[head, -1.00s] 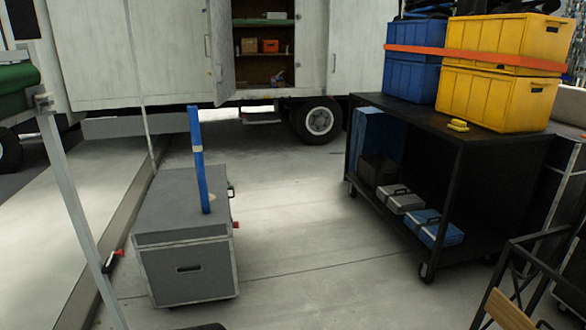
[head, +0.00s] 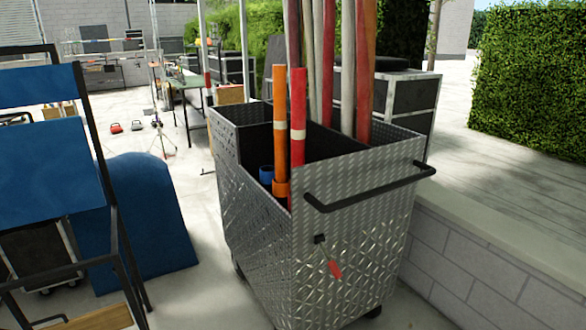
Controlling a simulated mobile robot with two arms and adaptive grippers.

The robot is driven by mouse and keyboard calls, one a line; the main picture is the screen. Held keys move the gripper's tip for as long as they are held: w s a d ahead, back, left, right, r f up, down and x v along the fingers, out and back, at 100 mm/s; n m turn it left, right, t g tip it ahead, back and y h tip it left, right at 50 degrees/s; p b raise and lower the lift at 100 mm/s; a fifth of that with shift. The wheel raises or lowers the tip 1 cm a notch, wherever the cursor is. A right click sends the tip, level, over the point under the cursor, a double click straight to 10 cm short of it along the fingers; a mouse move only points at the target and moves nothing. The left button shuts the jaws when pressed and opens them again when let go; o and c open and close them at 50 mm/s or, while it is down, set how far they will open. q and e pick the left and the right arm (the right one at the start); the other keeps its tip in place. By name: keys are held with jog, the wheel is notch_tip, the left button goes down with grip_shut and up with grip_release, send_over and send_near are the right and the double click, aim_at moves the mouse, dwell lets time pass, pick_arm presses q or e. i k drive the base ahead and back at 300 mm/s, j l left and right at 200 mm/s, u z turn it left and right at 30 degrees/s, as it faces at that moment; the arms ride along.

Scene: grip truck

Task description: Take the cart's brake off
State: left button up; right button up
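A metal diamond-plate cart (head: 262,225) stands upright in the middle of the head view. It holds long poles and tubes in orange, red and grey. A black push handle (head: 370,190) sticks out from its near right side. Below the handle, a small lever with a red grip (head: 334,268) is mounted on the cart's side and slants down to the right. Dark wheels show at the cart's bottom edge, one at the right (head: 374,311). Neither of my grippers is in view.
A low block wall (head: 480,262) runs close along the cart's right side. Blue panels (head: 140,225) and a black-framed chair (head: 60,180) stand at the left. A strip of bare floor lies between the blue panels and the cart. Tables and stands fill the back left.

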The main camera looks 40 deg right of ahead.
aim_at(320, 239)
jog(key=z, duration=1.7)
